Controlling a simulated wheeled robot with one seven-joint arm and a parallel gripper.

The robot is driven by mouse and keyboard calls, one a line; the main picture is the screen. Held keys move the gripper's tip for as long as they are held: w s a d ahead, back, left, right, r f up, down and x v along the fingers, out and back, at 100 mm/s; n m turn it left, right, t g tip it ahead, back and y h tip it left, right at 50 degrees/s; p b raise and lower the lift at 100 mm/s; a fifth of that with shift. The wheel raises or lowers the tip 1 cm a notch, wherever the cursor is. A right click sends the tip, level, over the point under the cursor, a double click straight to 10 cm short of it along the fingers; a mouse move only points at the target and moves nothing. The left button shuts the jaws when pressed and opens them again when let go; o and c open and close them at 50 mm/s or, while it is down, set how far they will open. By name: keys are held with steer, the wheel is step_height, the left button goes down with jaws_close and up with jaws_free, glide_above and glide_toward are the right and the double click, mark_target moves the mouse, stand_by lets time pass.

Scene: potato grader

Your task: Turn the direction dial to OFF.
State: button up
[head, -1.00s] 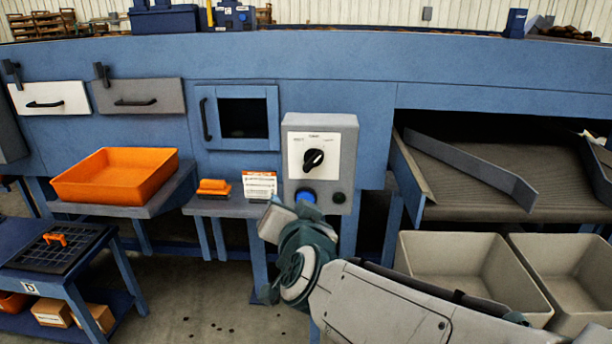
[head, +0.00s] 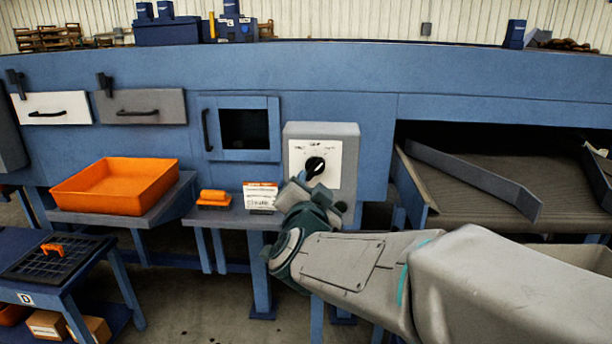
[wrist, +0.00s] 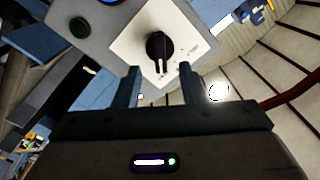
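The direction dial (head: 315,167) is a black knob on a white plate (head: 331,152) on the front of a grey control box (head: 348,142). In the head view its pointer slants toward the upper right; the small label text cannot be read. In the wrist view the dial (wrist: 159,46) lies just ahead of my gripper (wrist: 158,72), roughly between the lines of its two fingers. The fingers are apart with nothing between them, and they look short of the knob. In the head view my gripper (head: 306,181) is just below the dial and partly hidden by my wrist.
In the wrist view a blue button (wrist: 108,1) and a dark green button (wrist: 79,27) sit on the same box. In the head view an orange tray (head: 115,187), an orange-handled brush (head: 213,198) and a small sign card (head: 260,196) stand on shelves to the left.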

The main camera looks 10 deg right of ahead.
mark_target(313, 173)
steer(key=x, duration=0.5)
steer(key=shift+w+d, duration=0.1)
steer(key=shift+w, duration=0.2)
jaws_close()
